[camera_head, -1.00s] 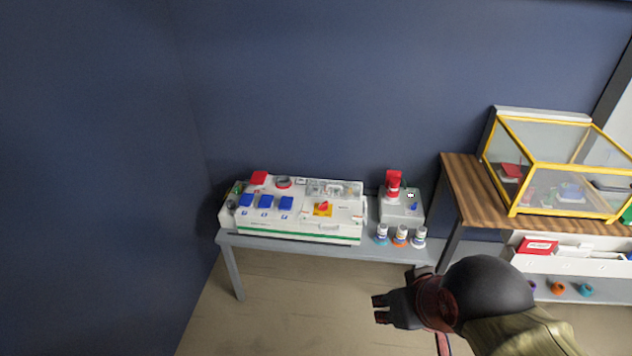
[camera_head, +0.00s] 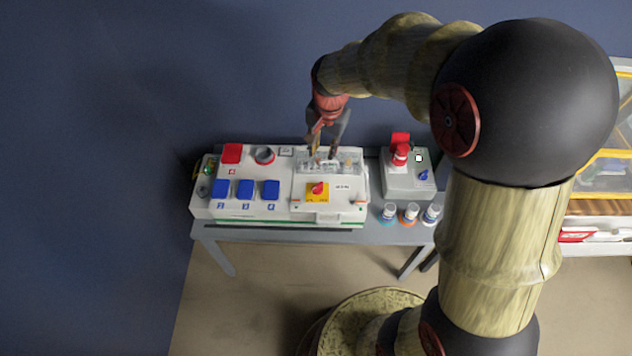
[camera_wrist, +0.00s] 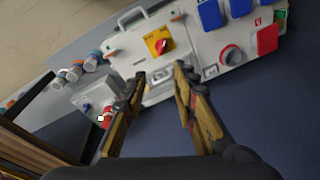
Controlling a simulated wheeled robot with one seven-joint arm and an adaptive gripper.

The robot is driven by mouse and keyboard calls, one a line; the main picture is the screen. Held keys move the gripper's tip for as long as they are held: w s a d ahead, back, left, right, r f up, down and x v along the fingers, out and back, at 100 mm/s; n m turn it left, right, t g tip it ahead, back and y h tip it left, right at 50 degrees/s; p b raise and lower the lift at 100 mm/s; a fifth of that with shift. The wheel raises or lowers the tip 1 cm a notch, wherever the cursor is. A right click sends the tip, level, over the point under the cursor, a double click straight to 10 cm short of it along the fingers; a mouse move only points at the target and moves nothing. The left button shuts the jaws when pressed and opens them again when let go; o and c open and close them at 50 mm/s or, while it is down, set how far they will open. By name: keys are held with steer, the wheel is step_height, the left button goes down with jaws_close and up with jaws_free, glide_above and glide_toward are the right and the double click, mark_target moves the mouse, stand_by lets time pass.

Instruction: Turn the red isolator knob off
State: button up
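The red isolator knob (camera_head: 318,188) sits on a yellow plate (camera_head: 317,198) on the front right part of the white socket box (camera_head: 262,209). In the wrist view the red knob (camera_wrist: 163,46) shows on its yellow plate, beyond the fingertips. My gripper (camera_head: 323,150) is above the rear right part of the box, behind the knob and apart from it. In the wrist view its two fingers (camera_wrist: 160,76) are spread with nothing between them. The knob's red grip looks slanted on its plate.
The box also carries blue socket covers (camera_head: 246,188), a red cover (camera_head: 231,153) and a grey round socket (camera_head: 264,155). A grey box with a red plug (camera_head: 400,154) stands to the right, with several small bottles (camera_head: 409,213) before it. A dark blue wall is behind.

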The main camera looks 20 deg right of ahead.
mark_target(316, 186)
steer(key=w+f+m, duration=0.1)
steer(key=w+f, duration=0.1)
steer(key=f, duration=0.3)
steer(key=w+f+m+g, duration=0.1)
steer(key=f, duration=0.5)
steer(key=w+f+m, duration=0.2)
steer(key=f, duration=0.4)
steer(key=shift+w+f+g+p, duration=0.25)
steer(key=shift+w+g+p, duration=0.1)
steer(key=shift+g+p, duration=0.05)
step_height(316, 186, down, 8)
steer(key=shift+f+b, duration=0.15)
steer(key=shift+b, duration=1.1)
steer(key=shift+c, duration=1.3)
steer(key=c, duration=0.4)
jaws_close()
